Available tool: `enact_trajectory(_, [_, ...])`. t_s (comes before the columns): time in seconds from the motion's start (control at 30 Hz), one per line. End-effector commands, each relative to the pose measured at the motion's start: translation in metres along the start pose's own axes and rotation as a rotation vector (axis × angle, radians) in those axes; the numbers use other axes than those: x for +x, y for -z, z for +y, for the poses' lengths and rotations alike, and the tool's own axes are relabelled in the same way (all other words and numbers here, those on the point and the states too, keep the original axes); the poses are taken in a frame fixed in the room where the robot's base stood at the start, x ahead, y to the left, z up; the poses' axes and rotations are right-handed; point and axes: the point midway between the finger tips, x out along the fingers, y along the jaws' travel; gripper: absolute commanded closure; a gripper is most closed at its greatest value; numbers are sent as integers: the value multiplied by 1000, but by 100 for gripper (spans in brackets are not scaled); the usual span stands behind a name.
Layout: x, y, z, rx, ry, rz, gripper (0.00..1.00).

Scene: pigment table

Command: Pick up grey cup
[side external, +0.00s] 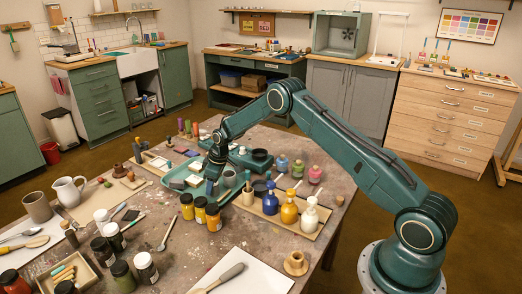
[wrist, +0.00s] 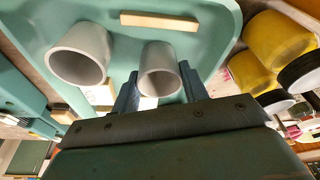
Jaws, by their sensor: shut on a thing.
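In the wrist view, a small grey cup (wrist: 160,72) stands between the two fingers of my gripper (wrist: 160,92), which is shut on it. A second, wider grey cup (wrist: 80,55) stands apart to its left. Both are on a green tray (wrist: 215,45). In the side view, my gripper (side external: 212,184) reaches down over the right part of the green tray (side external: 172,183). A grey cup (side external: 229,179) shows just right of the gripper there. The held cup is mostly hidden by the gripper in that view.
Yellow jars with black lids (side external: 200,211) stand close by at the tray's front edge. A wooden block (wrist: 158,21) lies on the tray beyond the cups. Blue, yellow and white bottles (side external: 289,207) stand to the right. A white pitcher (side external: 69,190) stands at the left.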

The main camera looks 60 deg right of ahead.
Motion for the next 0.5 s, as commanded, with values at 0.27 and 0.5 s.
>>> enact_trajectory(0.27, [-12,4,0,0,-1,1,79])
enact_trajectory(0.5, [-44,13,1,0,-2,3,79])
